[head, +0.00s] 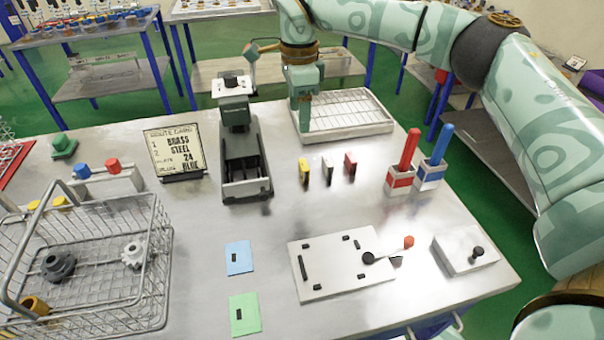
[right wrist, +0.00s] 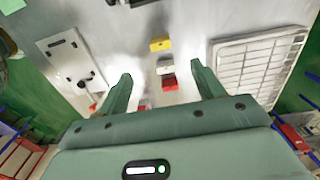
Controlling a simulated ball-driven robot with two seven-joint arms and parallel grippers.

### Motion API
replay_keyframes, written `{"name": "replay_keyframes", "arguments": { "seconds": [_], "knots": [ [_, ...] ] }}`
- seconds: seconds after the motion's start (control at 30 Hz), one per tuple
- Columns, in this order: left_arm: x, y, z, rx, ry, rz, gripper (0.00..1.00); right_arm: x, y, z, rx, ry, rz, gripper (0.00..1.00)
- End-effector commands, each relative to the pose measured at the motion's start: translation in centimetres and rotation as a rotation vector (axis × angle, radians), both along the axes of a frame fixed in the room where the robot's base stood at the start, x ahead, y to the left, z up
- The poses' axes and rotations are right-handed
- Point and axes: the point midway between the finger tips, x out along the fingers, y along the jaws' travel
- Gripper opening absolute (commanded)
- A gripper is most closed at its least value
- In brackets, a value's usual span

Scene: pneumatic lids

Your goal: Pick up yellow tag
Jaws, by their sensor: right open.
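The yellow tag (head: 304,171) stands upright on the metal table, left of a white tag (head: 327,169) and a red tag (head: 349,166). In the right wrist view the yellow tag (right wrist: 160,44) lies ahead of the gap between my fingers, with the white tag (right wrist: 165,67) and red tag (right wrist: 169,82) nearer. My right gripper (head: 304,122) is above the table, behind the yellow tag in the head view. It also shows in the right wrist view (right wrist: 160,70), its fingers apart and nothing held between them. My left gripper is not in view.
A white wire tray (head: 345,128) is behind the tags. A grey press-like device (head: 246,180) stands left of them, red and blue handled blocks (head: 401,178) right. A wire basket (head: 160,290) is front left, a white panel (head: 325,285) front. Bare table lies before the tags.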

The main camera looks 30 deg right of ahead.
Motion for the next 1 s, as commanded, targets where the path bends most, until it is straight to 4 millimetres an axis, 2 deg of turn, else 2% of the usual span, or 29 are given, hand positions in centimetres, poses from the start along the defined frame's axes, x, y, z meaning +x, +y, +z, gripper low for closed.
{"name": "replay_keyframes", "arguments": {
  "seconds": [0.3, 0.4, 0.67, 0.9, 1.0],
  "knots": [
    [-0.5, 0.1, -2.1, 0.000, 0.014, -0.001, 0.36, -0.1, 0.0, -7.7, 0.001, 0.006, 0.000, 0.67],
    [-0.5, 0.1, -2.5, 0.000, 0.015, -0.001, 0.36, 0.0, 0.0, -9.4, 0.000, 0.004, -0.001, 0.67],
    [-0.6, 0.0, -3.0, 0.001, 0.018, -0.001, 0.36, 0.0, -0.1, -11.2, 0.000, 0.001, 0.000, 0.67],
    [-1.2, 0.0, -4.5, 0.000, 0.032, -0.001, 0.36, 0.0, -0.2, -15.2, 0.000, 0.004, -0.001, 0.67],
    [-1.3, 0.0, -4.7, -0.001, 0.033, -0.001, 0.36, 0.0, -0.2, -16.0, 0.000, 0.002, 0.000, 0.67]
  ]
}}
